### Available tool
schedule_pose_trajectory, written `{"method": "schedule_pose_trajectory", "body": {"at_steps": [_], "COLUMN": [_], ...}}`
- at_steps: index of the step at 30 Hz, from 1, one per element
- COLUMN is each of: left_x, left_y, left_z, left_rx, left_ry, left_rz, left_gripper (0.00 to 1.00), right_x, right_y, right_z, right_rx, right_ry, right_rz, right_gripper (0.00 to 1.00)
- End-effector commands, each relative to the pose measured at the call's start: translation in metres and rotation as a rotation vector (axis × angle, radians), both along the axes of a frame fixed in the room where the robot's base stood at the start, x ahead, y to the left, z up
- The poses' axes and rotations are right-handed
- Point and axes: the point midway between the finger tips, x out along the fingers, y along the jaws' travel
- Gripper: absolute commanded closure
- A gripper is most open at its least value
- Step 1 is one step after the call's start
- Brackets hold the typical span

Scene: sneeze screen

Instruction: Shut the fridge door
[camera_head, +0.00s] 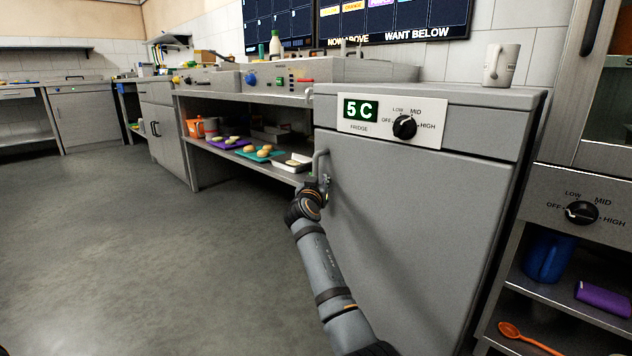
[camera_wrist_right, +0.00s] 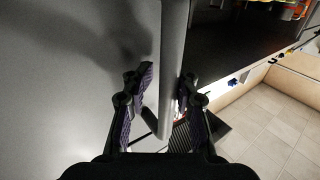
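The grey fridge (camera_head: 420,215) stands in the right half of the head view, with a temperature display and dial on its top panel. Its door looks flush or nearly flush with the body; I cannot tell if a small gap is left. The vertical bar handle (camera_head: 318,162) is at the door's left edge. My right gripper (camera_head: 324,184) is at the handle's lower part. In the right wrist view the handle bar (camera_wrist_right: 174,60) runs between its two fingers (camera_wrist_right: 167,82), which are apart, with a gap showing on the left side. My left gripper is not in view.
A white mug (camera_head: 500,65) stands on the fridge top. A steel counter with a shelf (camera_head: 245,165) holding trays of food adjoins on the left. A shelf unit (camera_head: 585,185) with a blue jug (camera_head: 548,258) stands at right. The floor (camera_head: 130,250) at left is clear.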

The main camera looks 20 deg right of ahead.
Motion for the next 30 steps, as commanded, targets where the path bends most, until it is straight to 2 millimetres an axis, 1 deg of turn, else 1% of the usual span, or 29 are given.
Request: {"method": "schedule_pose_trajectory", "body": {"at_steps": [1, 2, 11, 14, 21, 24, 27, 30], "left_x": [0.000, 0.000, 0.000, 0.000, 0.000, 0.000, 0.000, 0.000], "left_y": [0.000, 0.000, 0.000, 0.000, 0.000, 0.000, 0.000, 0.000], "left_z": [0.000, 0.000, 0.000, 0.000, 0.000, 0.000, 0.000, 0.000], "left_rx": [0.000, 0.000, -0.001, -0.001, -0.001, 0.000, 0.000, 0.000], "left_ry": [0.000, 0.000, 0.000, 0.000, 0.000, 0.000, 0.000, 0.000], "left_rz": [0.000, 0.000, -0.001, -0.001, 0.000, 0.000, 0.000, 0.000], "left_gripper": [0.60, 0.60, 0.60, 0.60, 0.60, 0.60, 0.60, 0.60], "right_x": [0.000, 0.000, -0.002, -0.013, -0.051, -0.061, -0.066, -0.067], "right_y": [-0.001, 0.000, 0.004, 0.010, 0.029, 0.033, 0.035, 0.036], "right_z": [-0.001, -0.001, 0.000, -0.001, -0.001, -0.001, 0.000, 0.000], "right_rx": [0.000, 0.000, 0.005, 0.005, 0.005, 0.003, 0.003, 0.002], "right_ry": [0.002, 0.002, -0.002, -0.003, -0.001, -0.001, -0.001, 0.000], "right_rz": [-0.002, -0.002, 0.005, 0.006, 0.002, 0.001, 0.000, -0.001], "right_gripper": [0.71, 0.68, 0.68, 0.68, 0.68, 0.68, 0.68, 0.68]}}
